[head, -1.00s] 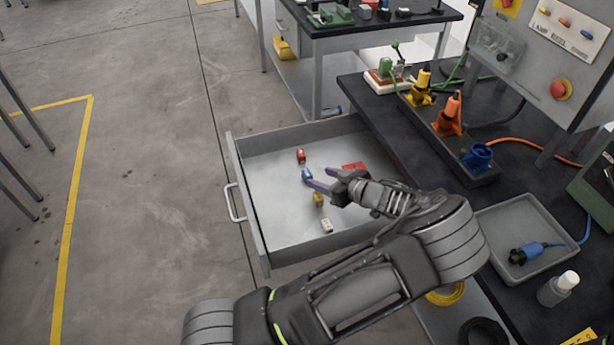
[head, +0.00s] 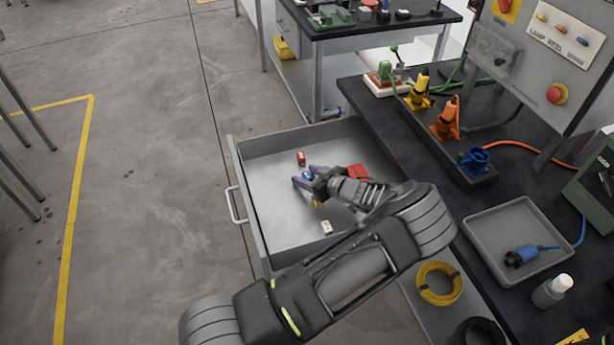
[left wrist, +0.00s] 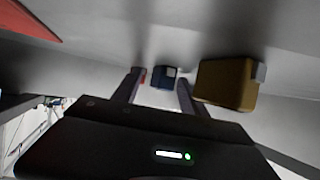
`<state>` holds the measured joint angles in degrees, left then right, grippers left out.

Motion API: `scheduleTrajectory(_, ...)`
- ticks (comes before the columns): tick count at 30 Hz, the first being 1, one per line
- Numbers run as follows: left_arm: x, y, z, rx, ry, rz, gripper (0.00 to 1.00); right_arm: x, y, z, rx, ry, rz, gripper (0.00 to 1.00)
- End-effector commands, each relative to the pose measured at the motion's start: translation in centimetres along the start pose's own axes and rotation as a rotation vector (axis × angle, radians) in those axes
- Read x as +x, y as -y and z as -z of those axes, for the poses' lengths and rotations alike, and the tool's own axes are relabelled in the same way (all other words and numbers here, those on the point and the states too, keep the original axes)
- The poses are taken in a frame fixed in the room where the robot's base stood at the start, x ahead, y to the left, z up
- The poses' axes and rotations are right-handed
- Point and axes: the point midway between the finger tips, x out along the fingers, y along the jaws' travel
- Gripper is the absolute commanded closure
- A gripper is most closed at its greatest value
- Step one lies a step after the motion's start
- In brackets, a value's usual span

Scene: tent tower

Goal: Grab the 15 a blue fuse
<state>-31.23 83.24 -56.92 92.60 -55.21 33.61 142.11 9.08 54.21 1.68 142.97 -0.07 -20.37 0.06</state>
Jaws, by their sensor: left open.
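The blue fuse (head: 307,174) lies in the open drawer (head: 262,214), partly hidden by my left gripper (head: 304,176). In the left wrist view the small dark blue fuse (left wrist: 165,76) shows between the two tips of my open left gripper (left wrist: 159,82), a little beyond them. The fingers are apart and hold nothing. A yellow fuse (left wrist: 227,83) lies just outside the right finger in that view; in the head view it is mostly hidden under the gripper. My right gripper is not in view.
A red fuse (head: 301,158) lies behind the blue one, and a white fuse (head: 326,227) lies nearer. A flat red object (head: 357,171) lies at the drawer's right. The drawer walls enclose the gripper; the black bench (head: 430,170) stands to the right.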

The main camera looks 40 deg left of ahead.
Motion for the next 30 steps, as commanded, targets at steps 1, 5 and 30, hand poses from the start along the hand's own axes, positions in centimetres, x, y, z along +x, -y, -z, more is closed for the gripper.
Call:
scheduleTrajectory(1,0.03,-0.06,-0.02,0.000,0.000,-0.001,0.49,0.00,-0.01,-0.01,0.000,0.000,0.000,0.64)
scheduleTrajectory(5,0.01,-0.05,-0.04,0.000,0.000,-0.001,0.49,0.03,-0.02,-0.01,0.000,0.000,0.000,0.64)
scheduleTrajectory(30,-0.01,-0.03,-0.03,0.000,0.000,-0.001,0.85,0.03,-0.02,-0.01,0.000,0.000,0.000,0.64)
